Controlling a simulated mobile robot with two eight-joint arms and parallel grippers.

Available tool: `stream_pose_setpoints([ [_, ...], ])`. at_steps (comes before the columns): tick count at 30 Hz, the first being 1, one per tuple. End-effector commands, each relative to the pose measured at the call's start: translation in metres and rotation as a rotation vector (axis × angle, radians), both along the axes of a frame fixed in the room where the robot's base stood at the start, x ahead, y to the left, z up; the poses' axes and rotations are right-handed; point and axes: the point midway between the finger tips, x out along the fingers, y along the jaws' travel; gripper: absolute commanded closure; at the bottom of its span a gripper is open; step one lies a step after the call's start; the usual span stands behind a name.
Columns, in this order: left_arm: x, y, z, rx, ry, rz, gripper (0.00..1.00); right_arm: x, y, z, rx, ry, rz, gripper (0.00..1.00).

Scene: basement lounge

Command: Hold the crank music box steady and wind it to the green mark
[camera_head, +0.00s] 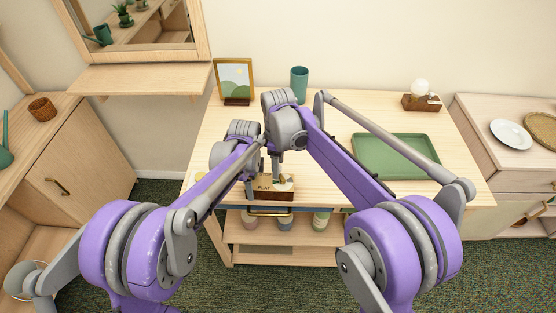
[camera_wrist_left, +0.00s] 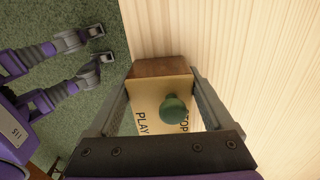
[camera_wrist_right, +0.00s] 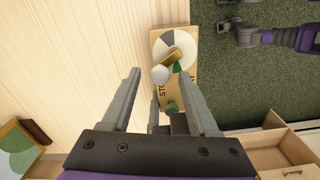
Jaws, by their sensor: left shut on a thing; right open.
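The crank music box (camera_head: 276,194) is a wooden box near the table's front edge. In the left wrist view its pale face (camera_wrist_left: 152,100) shows PLAY and STOP lettering and a green knob (camera_wrist_left: 174,109). In the right wrist view its white and grey dial (camera_wrist_right: 181,45) has a green mark (camera_wrist_right: 177,68) and a brass crank with a white knob (camera_wrist_right: 160,75). My left gripper (camera_wrist_left: 162,78) is shut on the box, one finger along each side. My right gripper (camera_wrist_right: 157,75) is open above the crank, its knob appearing between the fingertips; contact cannot be told.
The wooden table (camera_head: 340,113) holds a green tray (camera_head: 392,141) at right, a teal cup (camera_head: 299,84), a picture frame (camera_head: 235,79) and a lamp (camera_head: 421,95) at the back. Several jars stand on the shelf below. The tabletop left of the tray has free room.

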Motion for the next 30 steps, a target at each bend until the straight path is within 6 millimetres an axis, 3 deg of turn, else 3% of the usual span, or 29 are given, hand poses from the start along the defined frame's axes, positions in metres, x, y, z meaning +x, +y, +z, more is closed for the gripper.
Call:
stream_pose_setpoints([
  [5, 0.0, 0.0, 0.0, 0.0, 0.0, 0.0, 0.97, 0.0, 0.0, 0.018, 0.0, 0.0, 0.0, 0.4],
  [18, 0.0, 0.0, 0.0, 0.0, 0.0, 0.0, 0.97, 0.0, 0.0, 0.104, 0.0, 0.0, 0.001, 0.4],
  [24, 0.0, 0.0, 0.0, 0.0, 0.0, 0.0, 0.97, 0.0, 0.0, 0.119, 0.0, 0.0, 0.001, 0.4],
  [30, 0.0, 0.0, 0.0, 0.0, 0.0, 0.0, 0.97, 0.0, 0.0, 0.12, 0.0, 0.0, 0.0, 0.4],
])
